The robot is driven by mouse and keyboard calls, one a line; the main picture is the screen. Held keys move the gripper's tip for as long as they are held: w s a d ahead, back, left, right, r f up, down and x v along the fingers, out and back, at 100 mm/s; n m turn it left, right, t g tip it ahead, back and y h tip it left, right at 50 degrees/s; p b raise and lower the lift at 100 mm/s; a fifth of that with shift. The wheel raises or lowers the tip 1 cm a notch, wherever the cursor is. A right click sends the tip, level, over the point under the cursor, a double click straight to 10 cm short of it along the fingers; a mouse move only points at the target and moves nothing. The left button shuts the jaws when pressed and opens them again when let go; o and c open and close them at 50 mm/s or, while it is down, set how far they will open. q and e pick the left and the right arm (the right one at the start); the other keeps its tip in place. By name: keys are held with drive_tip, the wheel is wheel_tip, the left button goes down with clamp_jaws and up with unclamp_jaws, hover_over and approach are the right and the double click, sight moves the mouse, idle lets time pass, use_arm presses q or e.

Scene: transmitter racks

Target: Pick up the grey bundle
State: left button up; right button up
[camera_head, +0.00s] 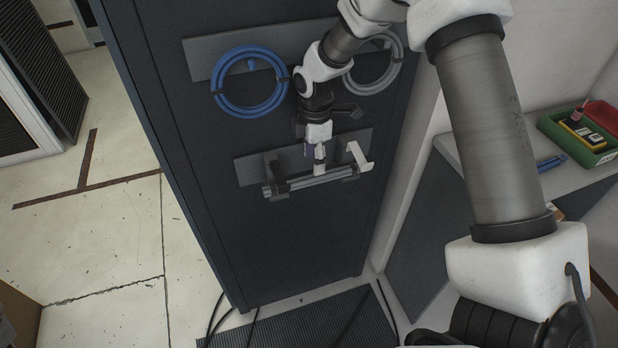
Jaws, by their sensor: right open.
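A long grey bundle (296,187) lies level across a bracket on the dark cabinet door, below the two hanging coils. My right gripper (319,166) reaches down to the middle of it and is open. Its fingertips are very close to the bundle; I cannot tell whether they touch it. Part of the bundle is hidden behind the fingers. My left gripper is out of view.
A blue cable coil (216,88) and a grey coil (399,66) hang above; my arm passes in front of the grey one. At the right, a shelf holds a green tray (549,124). Black cables and a grate (290,328) lie on the floor below.

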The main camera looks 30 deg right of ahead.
sight(314, 176)
wheel_tip(314, 176, down, 6)
drive_tip(key=shift+r+p, duration=0.1)
drive_tip(key=shift+p, duration=0.2)
clamp_jaws()
drive_tip(key=shift+r, duration=0.1)
